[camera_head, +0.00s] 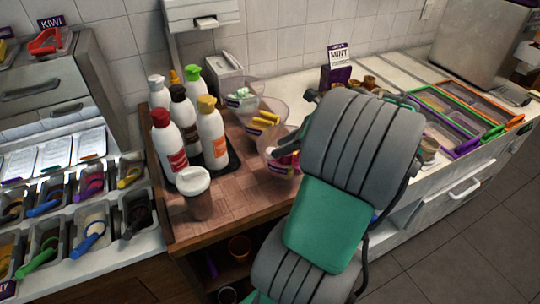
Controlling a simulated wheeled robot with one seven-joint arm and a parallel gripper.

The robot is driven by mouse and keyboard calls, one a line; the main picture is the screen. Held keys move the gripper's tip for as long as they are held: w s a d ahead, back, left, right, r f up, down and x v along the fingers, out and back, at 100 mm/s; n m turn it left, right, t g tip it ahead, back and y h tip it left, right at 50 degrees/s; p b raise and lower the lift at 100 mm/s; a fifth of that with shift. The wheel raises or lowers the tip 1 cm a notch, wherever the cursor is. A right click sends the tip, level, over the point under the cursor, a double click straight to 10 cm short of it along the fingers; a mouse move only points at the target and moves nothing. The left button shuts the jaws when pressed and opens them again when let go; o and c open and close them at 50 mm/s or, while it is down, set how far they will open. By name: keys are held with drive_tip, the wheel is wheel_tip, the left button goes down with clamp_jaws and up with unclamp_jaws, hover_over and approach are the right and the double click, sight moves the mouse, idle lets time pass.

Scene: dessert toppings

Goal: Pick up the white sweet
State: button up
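Small white and pale green sweets (241,97) lie in a clear bowl (258,89) at the back of the brown wooden counter. They are too small to tell one white sweet from another. My grey and green arm (328,222) fills the middle right of the picture. Its far end is over the right side of the counter, beside a clear bowl with pink and dark pieces (284,163). My gripper's fingers are mostly hidden by the arm, so I cannot tell if they are open or hold anything.
A bowl of yellow pieces (264,121) stands between the other two bowls. Several sauce bottles (210,132) stand on a dark tray to the left, with a lidded cup (195,192) in front. Topping bins with coloured scoops line the left. A mint box (336,75) stands behind my arm.

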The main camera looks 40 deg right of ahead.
drive_tip(key=x, duration=0.3)
drive_tip(key=shift+c, duration=0.2)
drive_tip(key=c, duration=0.6)
drive_tip(key=shift+r, duration=0.15)
